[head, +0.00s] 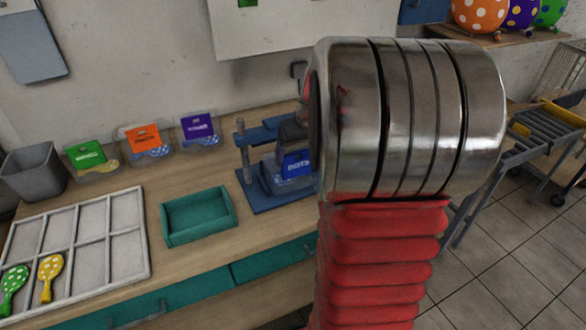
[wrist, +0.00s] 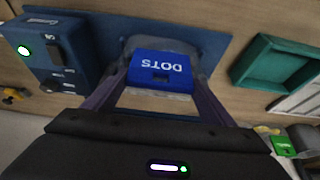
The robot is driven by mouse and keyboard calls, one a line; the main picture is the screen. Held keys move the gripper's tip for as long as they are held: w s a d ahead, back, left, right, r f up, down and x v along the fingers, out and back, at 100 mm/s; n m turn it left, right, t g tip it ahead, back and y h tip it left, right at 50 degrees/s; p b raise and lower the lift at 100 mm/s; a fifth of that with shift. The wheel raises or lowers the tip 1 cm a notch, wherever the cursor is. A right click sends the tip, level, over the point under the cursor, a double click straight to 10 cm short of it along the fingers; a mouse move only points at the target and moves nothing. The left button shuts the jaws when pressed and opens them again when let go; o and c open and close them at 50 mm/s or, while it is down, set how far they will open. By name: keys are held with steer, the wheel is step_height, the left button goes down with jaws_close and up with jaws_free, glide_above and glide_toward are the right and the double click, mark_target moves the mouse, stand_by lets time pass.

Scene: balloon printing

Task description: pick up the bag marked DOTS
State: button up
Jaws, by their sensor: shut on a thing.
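The bag marked DOTS has a blue header (wrist: 162,70) with white lettering, upside down in the wrist view, and a clear lower part. It also shows in the head view (head: 296,163), at the blue press-like stand, partly hidden by my arm. My gripper (wrist: 158,88) has its two fingers on either side of the bag and is shut on it. In the head view my arm hides most of the gripper. Whether the bag touches the blue base plate (head: 262,200) below, I cannot tell.
An empty teal tray (head: 170,238) lies left of the stand. Green (head: 87,155), orange (head: 143,138) and purple (head: 197,127) bags stand behind it. A grey bin (head: 35,172) and a white divided tray (head: 140,272) with green and yellow balloons are further left.

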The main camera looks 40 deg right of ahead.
steer(key=shift+c, duration=1.3)
steer(key=shift+r, duration=0.15)
steer(key=shift+r, duration=1.5)
steer(key=shift+s+r, duration=0.15)
steer(key=shift+r, duration=0.05)
steer(key=s+a, duration=0.2)
steer(key=s, duration=0.6)
steer(key=s+a, duration=0.3)
steer(key=s, duration=0.6)
